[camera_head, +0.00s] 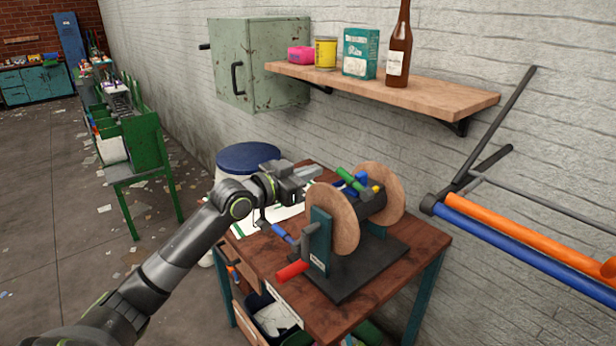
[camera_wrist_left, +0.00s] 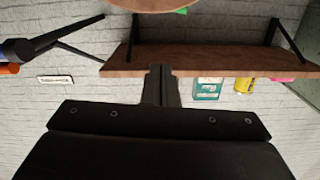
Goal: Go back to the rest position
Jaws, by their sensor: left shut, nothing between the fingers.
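My left gripper (camera_head: 309,172) reaches in from the left in the head view, above the wooden table (camera_head: 425,243). In the left wrist view the closed fingers (camera_wrist_left: 161,86) point toward the wall and the underside of the shelf. Whether the fingertips touch the machine is hard to tell. My right gripper is not in view.
A wall shelf (camera_head: 440,97) holds a bottle (camera_head: 399,45), a teal box (camera_head: 360,53), a yellow can and a pink item. A green cabinet (camera_head: 258,62) hangs beside it. Orange and blue bars (camera_head: 520,238) stick out at right. A blue-lidded drum (camera_head: 247,156) stands behind my arm.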

